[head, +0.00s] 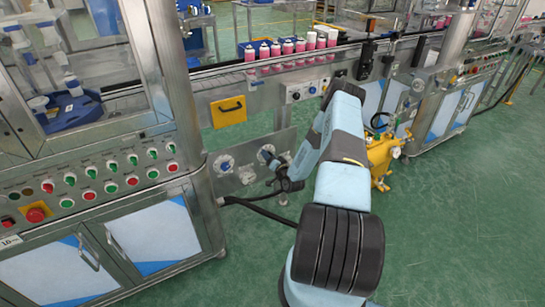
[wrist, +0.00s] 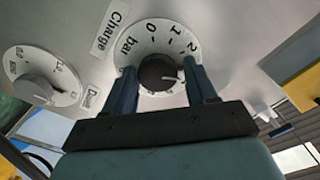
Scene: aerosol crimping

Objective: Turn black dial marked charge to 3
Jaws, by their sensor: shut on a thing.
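The black dial (wrist: 157,73) sits in the middle of a round white scale plate (wrist: 152,34) under a label reading "Charge" (wrist: 109,32). The scale shows "bar", 0, 1 and 2; its lower part is hidden behind my fingers and palm. A pale mark on the dial's face seems to point right, toward my right-hand finger, past the 2; the exact value cannot be read. My gripper (wrist: 160,76) has one finger on each side of the dial and is shut on it. In the head view my gripper (head: 280,171) is at the panel below the conveyor, and the dial is mostly hidden.
A second scale plate with a grey knob (wrist: 40,87) is close on the left. A yellow hatch (head: 228,111) is above the panel. A button console (head: 110,178) stands left, a yellow machine (head: 382,152) right. Pink cans (head: 276,50) line the conveyor. Green floor is open at right.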

